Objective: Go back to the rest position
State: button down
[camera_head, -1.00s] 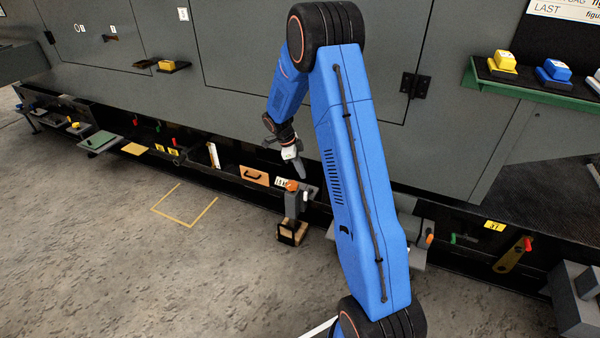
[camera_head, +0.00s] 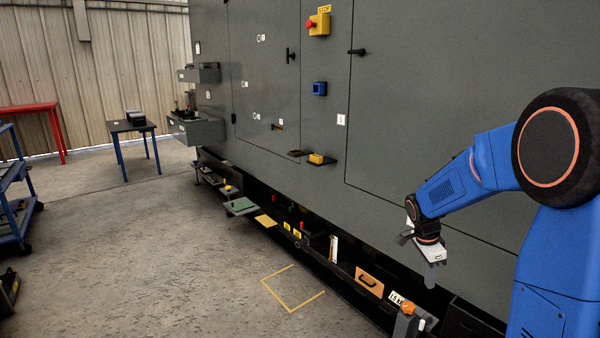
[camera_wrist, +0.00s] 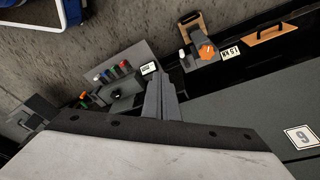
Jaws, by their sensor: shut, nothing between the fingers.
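My gripper (camera_head: 431,272) hangs from my blue arm at the right of the head view, in front of the grey enclosure wall (camera_head: 440,130). Its fingers point down and nothing is held. In the wrist view my gripper's fingers (camera_wrist: 161,98) are together, with no object between them. Below them are a grey block with an orange knob (camera_wrist: 207,51) and a small panel with red, green and blue knobs (camera_wrist: 122,66).
An orange panel with a handle (camera_head: 369,283) stands on the low ledge. A yellow floor outline (camera_head: 292,306) lies on clear concrete. A blue cart (camera_head: 12,205), a dark table (camera_head: 133,127) and a red table (camera_head: 30,107) stand at left. A red stop button (camera_head: 312,23) is on the wall.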

jog(key=s+a+r+n+t, duration=0.1)
jog(key=s+a+r+n, duration=0.35)
jog(key=s+r, duration=0.4)
jog(key=s+a+r+n+t+y, duration=0.1)
jog(key=s+n, duration=0.5)
jog(key=s, duration=0.6)
jog(key=s+a+r+n+t+y, duration=0.1)
jog(key=s+a+r+n+t, duration=0.2)
jog(key=s, duration=0.8)
jog(key=shift+s+a+n+y, duration=0.35)
jog(key=shift+a+n, duration=0.65)
jog(key=shift+n, duration=1.05)
jog(key=shift+r, duration=0.1)
